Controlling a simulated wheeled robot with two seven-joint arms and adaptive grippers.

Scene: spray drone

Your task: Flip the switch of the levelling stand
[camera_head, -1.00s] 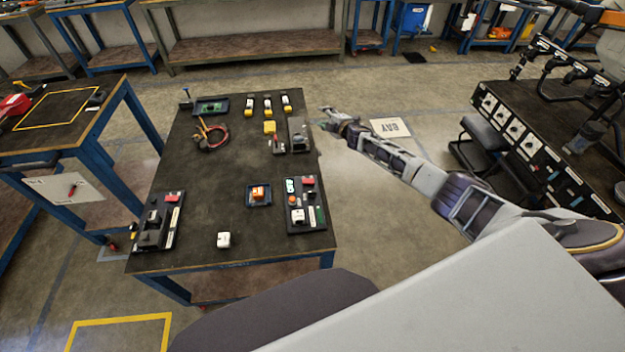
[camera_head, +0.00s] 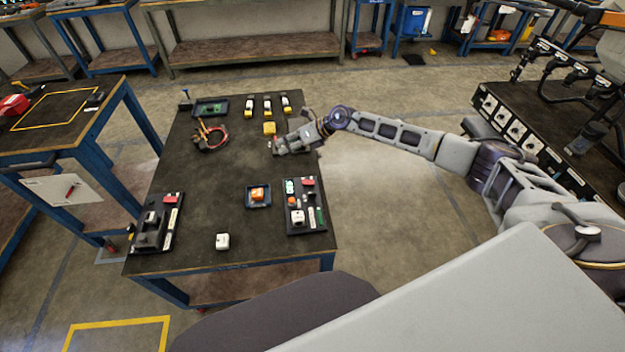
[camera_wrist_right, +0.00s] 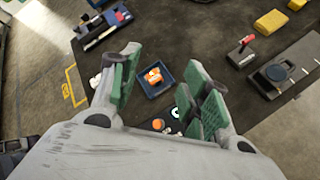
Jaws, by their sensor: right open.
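In the right wrist view a grey plate with a round dark disc (camera_wrist_right: 277,73) lies at the right; it looks like the levelling stand. A small switch with a red handle (camera_wrist_right: 246,41) stands beside it on a dark base. In the head view my right arm covers most of this spot, at the right edge of the workbench. My right gripper (camera_head: 285,143) is over that edge; in its wrist view the green-padded fingers (camera_wrist_right: 158,85) are apart with nothing between them. The switch lies to the right of the fingers there, not between them. My left gripper is not in view.
The bench's middle is clear.

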